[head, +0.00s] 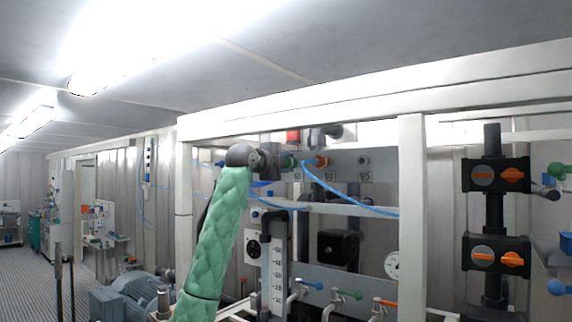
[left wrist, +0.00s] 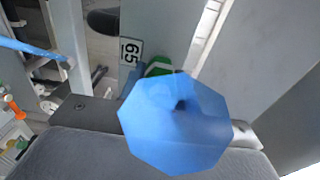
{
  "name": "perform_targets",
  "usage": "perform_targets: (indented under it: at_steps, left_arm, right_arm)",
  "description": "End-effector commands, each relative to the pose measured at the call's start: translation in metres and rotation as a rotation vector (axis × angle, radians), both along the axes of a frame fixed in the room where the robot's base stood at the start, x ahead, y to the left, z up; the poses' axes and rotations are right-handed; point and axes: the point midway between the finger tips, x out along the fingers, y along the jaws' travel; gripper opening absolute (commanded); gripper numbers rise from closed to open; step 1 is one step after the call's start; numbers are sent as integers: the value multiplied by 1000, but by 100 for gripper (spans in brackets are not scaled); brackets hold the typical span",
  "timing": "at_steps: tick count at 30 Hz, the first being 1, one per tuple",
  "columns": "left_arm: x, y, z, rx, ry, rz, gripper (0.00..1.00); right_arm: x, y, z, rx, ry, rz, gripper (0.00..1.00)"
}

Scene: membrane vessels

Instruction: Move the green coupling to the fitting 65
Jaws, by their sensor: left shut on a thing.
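My left gripper (head: 278,161) is raised at the upper left of the grey panel, at the end of my green-sleeved arm. In the left wrist view the green coupling (left wrist: 158,68) is mostly hidden behind a large blue eight-sided shape (left wrist: 175,122), which seems to be a hose close to the camera. The label 65 (left wrist: 130,52) is on the panel right beside the coupling. The fitting itself is hidden, so I cannot tell whether the coupling touches it. My right gripper is not in view.
A grey fitting (head: 363,160) is farther right. White frame posts (head: 412,215) and a rail (head: 345,207) stand around the panel.

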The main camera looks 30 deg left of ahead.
Motion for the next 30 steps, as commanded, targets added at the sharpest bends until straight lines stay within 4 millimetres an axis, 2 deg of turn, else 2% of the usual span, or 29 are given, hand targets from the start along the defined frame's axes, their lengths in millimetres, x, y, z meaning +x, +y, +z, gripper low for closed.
perform_targets:
  at_steps: [11,12,15,16,25,30]
  left_arm:
    - [6,-1,0,0,1,0,0]
    - [7,-1,0,0,1,0,34]
    - [6,-1,0,0,0,0,54]
    - [6,-1,0,0,0,0,57]
    - [5,0,-1,0,0,0,57]
    - [-6,1,-3,3,-2,1,57]
  right_arm:
    - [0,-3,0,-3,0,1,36]
    - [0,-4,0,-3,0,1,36]
    - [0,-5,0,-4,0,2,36]
    - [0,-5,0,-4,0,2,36]
    - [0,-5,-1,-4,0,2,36]
    - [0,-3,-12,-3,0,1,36]
